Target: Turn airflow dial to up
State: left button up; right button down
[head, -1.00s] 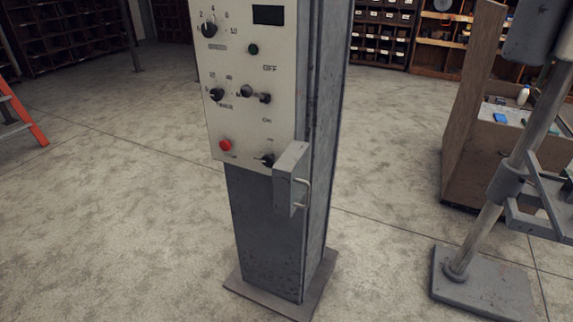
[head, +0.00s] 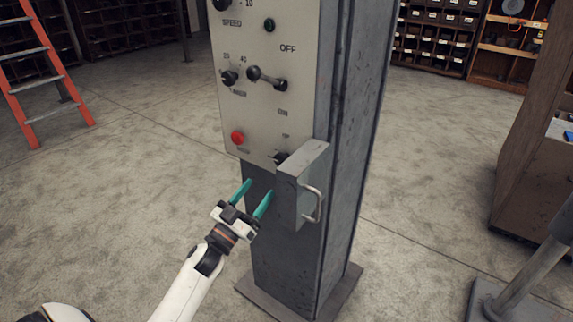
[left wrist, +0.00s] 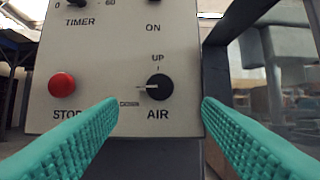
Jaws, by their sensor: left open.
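The airflow dial (left wrist: 159,88) is a black round knob on the lower right of the pale control panel (left wrist: 112,60), with "UP" above, "DOWN" at lower left and "AIR" below. In the left wrist view its pale pointer lies level, toward the left. In the head view the dial (head: 281,158) is partly hidden by a grey box with a handle. My left gripper (head: 251,192) has teal fingers, open and empty, below and in front of the panel. In the left wrist view its fingers (left wrist: 158,118) stand either side of the dial, apart from it. My right gripper is not in view.
The grey box (head: 303,185) juts from the cabinet just right of the dial. A red stop button (left wrist: 62,84) sits to its left, with a lever switch (head: 268,79) and timer knob (head: 229,78) above. Floor left of the cabinet is clear up to an orange ladder (head: 47,66).

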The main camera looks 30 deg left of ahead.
aim_at(279, 163)
pick_arm(q)
jog(key=x, duration=0.5)
jog(key=p+x, duration=0.1)
jog(key=x, duration=0.4)
jog(key=shift+w+f, duration=0.1)
jog(key=shift+f, duration=0.15)
jog(key=c, duration=1)
